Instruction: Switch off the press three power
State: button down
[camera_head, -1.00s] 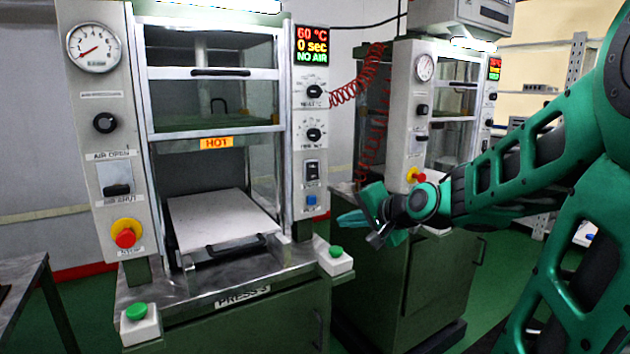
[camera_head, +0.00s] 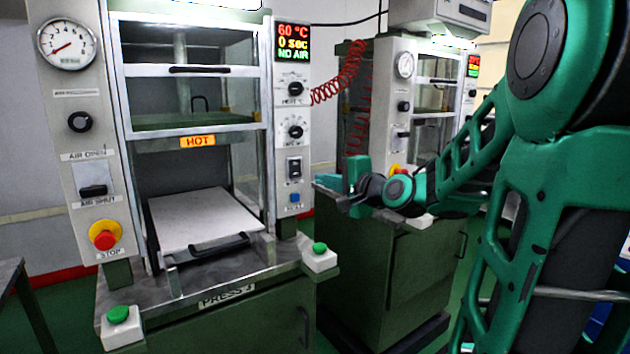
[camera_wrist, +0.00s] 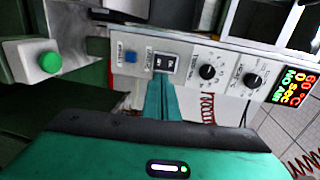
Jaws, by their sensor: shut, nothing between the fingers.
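The press labelled PRESS 3 (camera_head: 228,296) stands at the left of the head view. Its right-hand panel carries a small black rocker switch (camera_head: 294,168) above a blue button (camera_head: 294,198); the switch also shows in the wrist view (camera_wrist: 165,64). The display (camera_head: 293,43) at the top of this panel is lit with 60 °C, 0 sec and NO AIR. My gripper (camera_head: 346,200) is to the right of the switch and slightly lower in the head view. In the wrist view its teal fingers (camera_wrist: 163,88) are shut and empty, pointing at the switch. Contact cannot be told.
Two dark knobs (camera_head: 295,131) sit above the switch. A green button box (camera_head: 319,257) stands at the front right corner of the press, and another (camera_head: 120,326) at the left. A second press (camera_head: 380,260) stands behind my gripper. A red coiled hose (camera_head: 338,85) hangs between the presses.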

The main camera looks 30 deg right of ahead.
aim_at(293, 175)
jog(key=w, duration=0.4)
jog(key=w+f, duration=0.1)
jog(key=w, duration=0.7)
jog(key=shift+w+a+f, duration=0.1)
jog(key=shift+a+f, duration=0.05)
jog(key=shift+f, duration=0.25)
jog(key=shift+w, duration=0.1)
jog(key=shift+f, duration=0.1)
jog(key=shift+s+a, duration=0.1)
jog(key=shift+s, duration=0.3)
jog(key=s+f, duration=0.1)
jog(key=s, duration=1.2)
jog(key=shift+d+f, duration=0.25)
jog(key=shift+f, duration=0.15)
